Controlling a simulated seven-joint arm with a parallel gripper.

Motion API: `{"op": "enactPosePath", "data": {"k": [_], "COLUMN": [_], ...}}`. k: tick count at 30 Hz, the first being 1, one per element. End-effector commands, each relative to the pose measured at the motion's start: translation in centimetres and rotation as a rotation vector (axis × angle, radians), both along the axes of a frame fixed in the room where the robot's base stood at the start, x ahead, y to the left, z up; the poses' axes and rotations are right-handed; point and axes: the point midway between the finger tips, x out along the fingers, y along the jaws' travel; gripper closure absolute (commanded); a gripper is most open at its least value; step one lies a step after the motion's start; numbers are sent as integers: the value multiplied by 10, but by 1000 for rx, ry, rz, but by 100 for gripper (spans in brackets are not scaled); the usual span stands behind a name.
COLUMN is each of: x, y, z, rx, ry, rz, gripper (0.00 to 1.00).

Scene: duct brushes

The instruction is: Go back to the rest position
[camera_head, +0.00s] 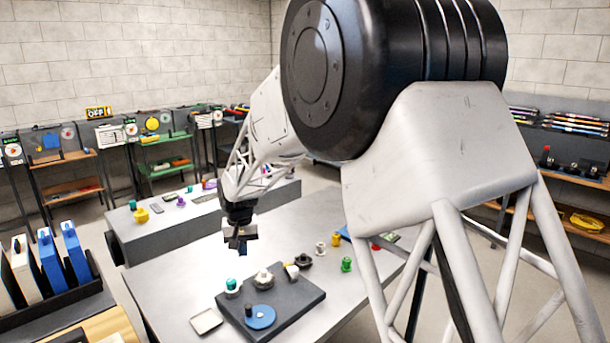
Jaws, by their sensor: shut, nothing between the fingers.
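My gripper (241,245) hangs over the grey table (170,285), pointing down. It is shut and holds nothing. It is above and behind a dark board (290,309) on the table, apart from the things there. On the board are a blue disc (260,317) with a dark knob, a teal-topped piece (232,286), a pale round piece (263,278) and a cream-coloured piece (292,271). My arm reaches in from the right and hides part of the table's right side.
A small square tray (206,321) lies left of the board. Green (346,264) and pale (320,249) pieces stand right of it. A second bench (150,238) with small parts is behind. A rack with blue panels (75,253) is at left. Shelves (575,135) stand at right.

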Motion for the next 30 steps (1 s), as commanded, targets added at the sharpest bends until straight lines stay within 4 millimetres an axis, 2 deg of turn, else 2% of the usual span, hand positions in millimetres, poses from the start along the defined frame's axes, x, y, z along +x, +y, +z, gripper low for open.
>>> {"op": "enactPosePath", "data": {"k": [1,7,15,21,30], "x": [-6,-32,-76,-113,-176], "y": [-14,-65,-131,-176,-237], "z": [10,46,85,108,132], "rx": [3,10,17,21,25], "ry": [-6,-25,-51,-72,-101], "rz": [-8,-32,-64,-90,-127], "gripper": [100,100,100,100,100]}}
